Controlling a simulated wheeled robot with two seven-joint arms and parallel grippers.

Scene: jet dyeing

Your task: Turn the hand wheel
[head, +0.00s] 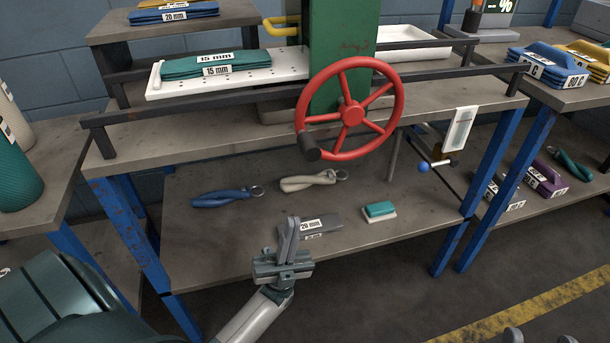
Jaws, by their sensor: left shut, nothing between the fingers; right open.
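The red hand wheel (352,113) stands upright at the front of the upper bench, against the green column (345,40). It has several spokes and a dark handle knob (308,147) at the lower left of its rim. My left gripper (289,232) is shut and empty, below the wheel and apart from it, its fingers pointing up in front of the lower shelf. Only the fingertips of my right gripper (539,338) show at the bottom right edge. They are spread apart with nothing seen between them, far from the wheel.
Dark rails (180,105) run along the bench on both sides of the wheel. A blue-ended lever (425,167) and a hanging white tag (460,129) are to its right. The lower shelf (300,250) holds blue and cream twisted hanks, a grey labelled block and a teal-topped block.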

